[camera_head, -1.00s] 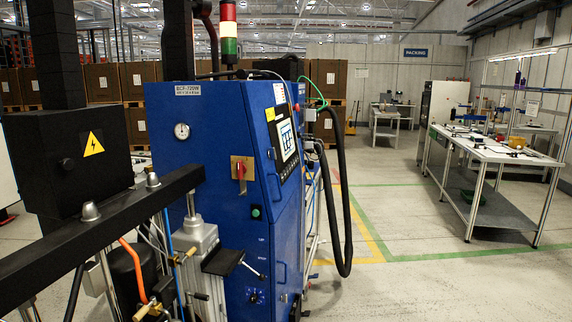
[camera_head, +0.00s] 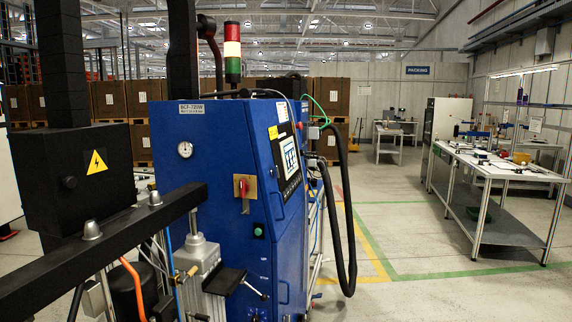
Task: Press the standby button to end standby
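The blue drum pump cabinet (camera_head: 222,165) stands left of centre, turned so its control side faces right. Its sloped panel carries a lit screen (camera_head: 289,156) with a dark button strip (camera_head: 292,186) below it. A green button (camera_head: 258,230) sits on the lower front, under a red rotary switch (camera_head: 244,187) on a yellowish plate. I cannot read which control is the standby button. Neither of my grippers is in view.
A black beam (camera_head: 100,245) and a black electrical box (camera_head: 85,180) stand at the near left. Black hoses (camera_head: 347,215) hang on the cabinet's right side. The floor (camera_head: 400,225) between cabinet and the right-hand workbench (camera_head: 500,167) is clear.

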